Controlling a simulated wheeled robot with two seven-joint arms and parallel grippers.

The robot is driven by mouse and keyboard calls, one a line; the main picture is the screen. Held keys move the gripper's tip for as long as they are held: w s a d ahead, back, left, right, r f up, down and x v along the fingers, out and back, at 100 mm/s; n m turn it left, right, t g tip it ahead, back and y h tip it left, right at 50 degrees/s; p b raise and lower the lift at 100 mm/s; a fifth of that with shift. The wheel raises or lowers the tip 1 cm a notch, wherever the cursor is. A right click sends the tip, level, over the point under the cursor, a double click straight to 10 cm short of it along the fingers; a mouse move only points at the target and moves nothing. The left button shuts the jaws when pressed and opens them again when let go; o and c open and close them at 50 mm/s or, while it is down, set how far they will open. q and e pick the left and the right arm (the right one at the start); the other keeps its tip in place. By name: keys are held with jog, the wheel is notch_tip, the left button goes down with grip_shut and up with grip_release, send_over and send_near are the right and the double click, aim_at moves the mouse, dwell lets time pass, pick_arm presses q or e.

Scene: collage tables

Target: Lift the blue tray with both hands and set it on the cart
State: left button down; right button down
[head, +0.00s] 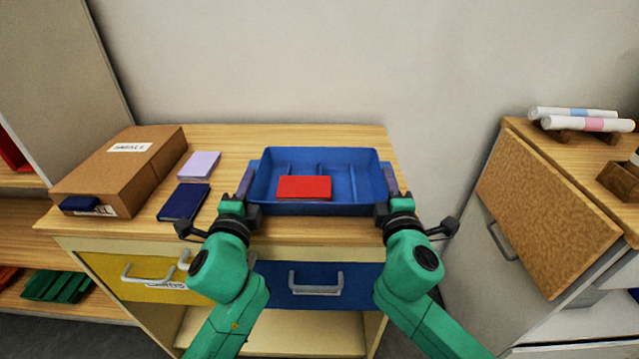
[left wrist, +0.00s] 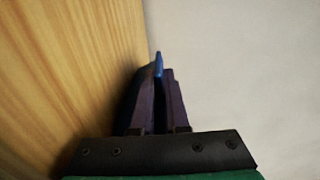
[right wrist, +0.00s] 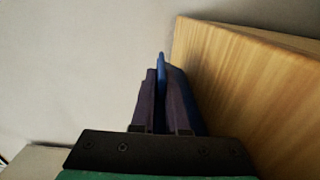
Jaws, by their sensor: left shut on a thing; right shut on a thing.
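The blue tray (head: 353,207) is at the right part of the wooden cabinet top in the head view. It has dividers inside, and a red block (head: 304,187) lies in it. My left gripper (head: 245,184) is shut on the tray's left side wall. My right gripper (head: 391,180) is shut on its right side wall. The left wrist view shows the tray's blue edge (left wrist: 158,64) between the fingers, and the right wrist view shows it too (right wrist: 162,62). I cannot tell whether the tray touches the top. No cart is clearly identifiable.
A cardboard box (head: 125,170), a lilac pad (head: 198,165) and a dark blue book (head: 184,201) lie left of the tray. A grey-white unit with a cork board (head: 545,205) and paper rolls (head: 587,124) stands at the right. A floor gap separates it from the cabinet.

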pick_arm(q)
jog(key=shift+f, duration=0.2)
